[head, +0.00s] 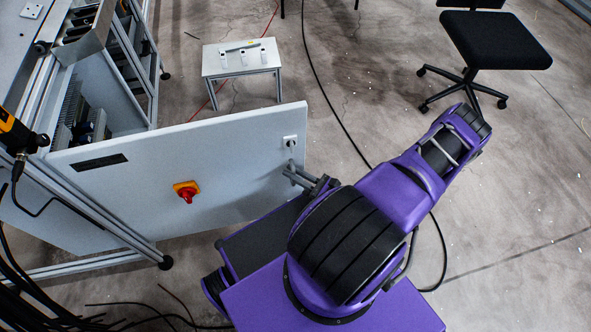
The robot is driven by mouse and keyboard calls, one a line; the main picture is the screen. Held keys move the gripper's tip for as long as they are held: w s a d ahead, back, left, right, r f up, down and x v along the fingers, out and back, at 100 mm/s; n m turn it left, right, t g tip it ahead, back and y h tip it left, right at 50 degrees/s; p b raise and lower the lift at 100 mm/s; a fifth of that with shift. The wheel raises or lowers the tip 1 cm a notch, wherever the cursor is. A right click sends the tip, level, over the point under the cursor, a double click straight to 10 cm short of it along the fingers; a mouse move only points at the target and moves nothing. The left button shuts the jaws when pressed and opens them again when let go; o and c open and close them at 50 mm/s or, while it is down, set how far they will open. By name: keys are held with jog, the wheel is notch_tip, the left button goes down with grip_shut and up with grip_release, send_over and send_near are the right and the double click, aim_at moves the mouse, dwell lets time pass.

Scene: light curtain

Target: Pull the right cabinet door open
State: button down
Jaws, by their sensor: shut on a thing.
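The right cabinet door (225,165) is a light grey panel. It carries a red and yellow rotary switch (185,191), a dark label and a small door handle (290,141) near its free right edge. The door stands swung out from the cabinet frame, with cabinet parts showing behind its left end. My gripper (291,172) is at the door's right edge, its fingers shut on the handle. The exact contact is small and partly hidden.
The cabinet frame (100,222) stands at left with a foot near the floor. A small grey table (240,72) is behind the door. A black chair (493,42) stands back right. Black cables (335,118) cross the floor. The floor at right is mostly clear.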

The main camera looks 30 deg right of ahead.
jog(key=shift+s+a, duration=0.15)
dwell(0.3)
jog(key=c, duration=1.2)
grip_release()
jog(key=shift+o, duration=0.2)
jog(key=v, duration=1.7)
jog(key=shift+s, duration=0.2)
